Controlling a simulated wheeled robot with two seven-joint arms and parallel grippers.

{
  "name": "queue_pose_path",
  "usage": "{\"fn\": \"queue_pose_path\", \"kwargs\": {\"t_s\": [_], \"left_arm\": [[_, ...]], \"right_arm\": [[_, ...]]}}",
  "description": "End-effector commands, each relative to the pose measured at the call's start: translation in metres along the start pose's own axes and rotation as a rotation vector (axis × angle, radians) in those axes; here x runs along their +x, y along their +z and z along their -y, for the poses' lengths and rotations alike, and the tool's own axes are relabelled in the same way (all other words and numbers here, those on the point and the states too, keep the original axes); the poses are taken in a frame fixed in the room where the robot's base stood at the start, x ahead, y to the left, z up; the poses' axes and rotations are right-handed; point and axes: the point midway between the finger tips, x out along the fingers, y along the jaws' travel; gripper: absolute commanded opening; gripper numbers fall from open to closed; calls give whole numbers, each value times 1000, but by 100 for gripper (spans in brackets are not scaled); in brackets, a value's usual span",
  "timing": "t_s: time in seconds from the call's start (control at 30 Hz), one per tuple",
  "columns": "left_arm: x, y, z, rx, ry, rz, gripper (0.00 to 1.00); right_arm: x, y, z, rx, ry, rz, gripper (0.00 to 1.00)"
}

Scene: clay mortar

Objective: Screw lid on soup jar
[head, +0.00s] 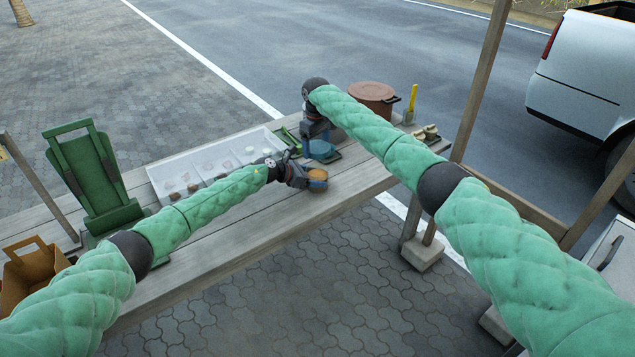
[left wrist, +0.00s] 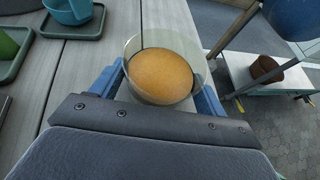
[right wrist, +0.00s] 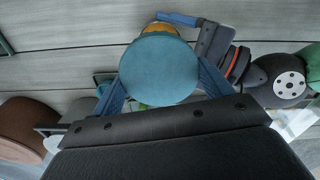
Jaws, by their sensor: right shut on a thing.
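The soup jar (left wrist: 165,75) is a clear round jar with orange-brown soup, its open top showing in the left wrist view. My left gripper (head: 308,180) is shut around its sides, by the front edge of the table. The round blue lid (right wrist: 158,70) fills the middle of the right wrist view. My right gripper (head: 318,134) is shut on the lid, farther back over the table than the jar. Beyond the lid, a strip of the orange jar (right wrist: 160,28) shows next to my left gripper (right wrist: 205,42); most of the jar is hidden there.
A white sectioned tray (head: 215,163) lies left of the grippers. A brown pot (head: 373,92) and a yellow-handled tool (head: 411,102) stand at the table's far right end. A green stand (head: 92,178) is at left.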

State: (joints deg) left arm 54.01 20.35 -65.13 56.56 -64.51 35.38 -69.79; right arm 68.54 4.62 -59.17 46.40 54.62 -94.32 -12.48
Motion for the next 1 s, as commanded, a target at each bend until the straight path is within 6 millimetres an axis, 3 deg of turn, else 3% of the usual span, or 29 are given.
{"fn": "queue_pose_path", "kwargs": {"t_s": [0.03,0.2,0.37,0.73,1.0], "left_arm": [[0,0,0,0,0,0,64],[0,0,0,0,0,0,31],[0,0,0,0,0,0,30],[0,0,0,0,0,0,30],[0,0,0,0,0,0,30]], "right_arm": [[0,0,0,0,0,0,57],[0,0,0,0,0,0,57],[5,0,0,0,-1,1,57],[46,1,1,1,-2,1,57],[49,0,1,0,-1,0,57]]}}
